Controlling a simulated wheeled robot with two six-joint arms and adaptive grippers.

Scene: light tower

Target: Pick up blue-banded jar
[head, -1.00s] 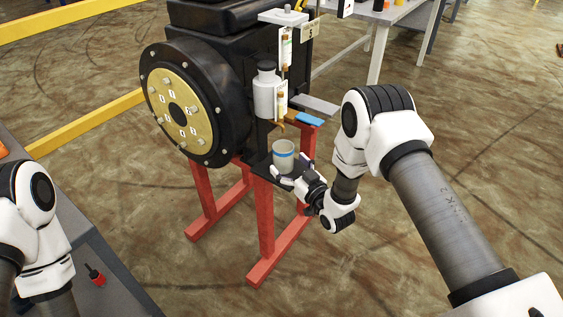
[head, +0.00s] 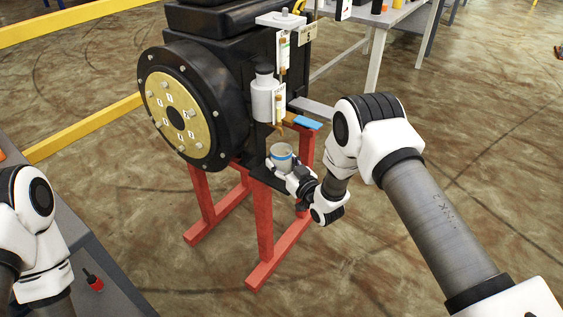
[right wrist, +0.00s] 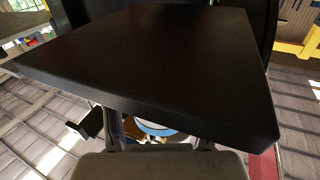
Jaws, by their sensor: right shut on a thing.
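The blue-banded jar (head: 281,151) is a grey open-topped cup with a blue band. In the head view it stands upright over the small dark shelf (head: 262,178) at the front of the black machine. My right gripper (head: 282,165) reaches in from the right and is shut on the jar, around its lower part. I cannot tell whether the jar's base touches the shelf. In the right wrist view the dark shelf plate (right wrist: 150,55) fills the middle and hides most of the jar; part of its blue band (right wrist: 155,129) shows between the fingers. My left gripper is out of view.
A white bottle (head: 264,97) and a thin sight tube (head: 284,52) with brass fittings are just above the jar. A blue-topped ledge (head: 307,122) is to the right. Red stand legs (head: 265,225) are below. A grey bench (head: 95,255) is at lower left.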

